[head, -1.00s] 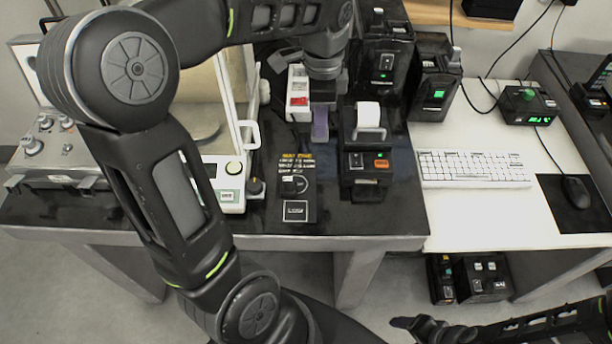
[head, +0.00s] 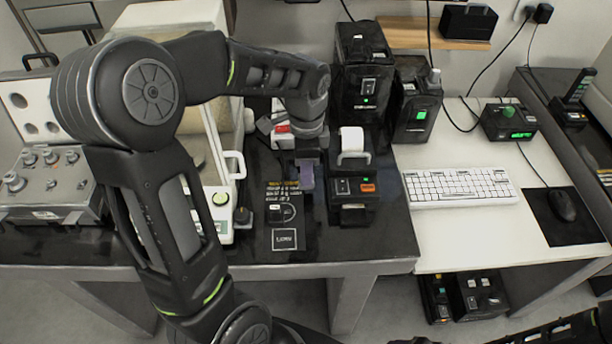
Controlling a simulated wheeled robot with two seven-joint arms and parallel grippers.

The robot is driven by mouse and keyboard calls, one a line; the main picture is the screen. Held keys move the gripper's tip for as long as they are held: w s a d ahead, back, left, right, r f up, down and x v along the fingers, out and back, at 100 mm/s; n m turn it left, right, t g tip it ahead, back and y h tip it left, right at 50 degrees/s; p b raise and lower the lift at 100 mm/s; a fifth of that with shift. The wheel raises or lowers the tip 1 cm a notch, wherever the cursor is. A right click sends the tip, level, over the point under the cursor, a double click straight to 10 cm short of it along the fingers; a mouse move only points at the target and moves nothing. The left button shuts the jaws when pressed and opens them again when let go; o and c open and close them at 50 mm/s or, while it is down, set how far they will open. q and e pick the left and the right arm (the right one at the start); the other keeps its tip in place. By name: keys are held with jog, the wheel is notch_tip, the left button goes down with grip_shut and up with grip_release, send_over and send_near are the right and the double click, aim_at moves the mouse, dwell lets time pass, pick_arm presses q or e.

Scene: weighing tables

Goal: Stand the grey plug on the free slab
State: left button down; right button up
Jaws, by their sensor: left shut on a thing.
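My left gripper (head: 307,170) points down over the dark table, just left of the black box with a white paper roll. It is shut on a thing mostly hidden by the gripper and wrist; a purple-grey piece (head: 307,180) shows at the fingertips. I cannot make out its full shape, nor whether it touches the table. No other grey plug stands out. The dark table top (head: 370,240) is partly bare; I cannot tell which part is the free slab. Only a dark sliver of my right gripper (head: 415,341) shows at the bottom edge.
The black box with the paper roll (head: 352,142) stands close right of the gripper. A balance (head: 218,205) stands left, a black labelled plate (head: 285,215) in front. Tall black devices (head: 362,60) stand behind. The white table holds a keyboard (head: 460,187) and mouse (head: 563,205).

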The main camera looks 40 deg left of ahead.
pick_arm(q)
jog(key=shift+f, duration=1.35)
jog(key=shift+f, duration=0.2)
jog(key=c, duration=1.2)
grip_release()
jog(key=shift+r, duration=0.2)
notch_tip(320, 180, up, 12)
jog(key=shift+r, duration=0.1)
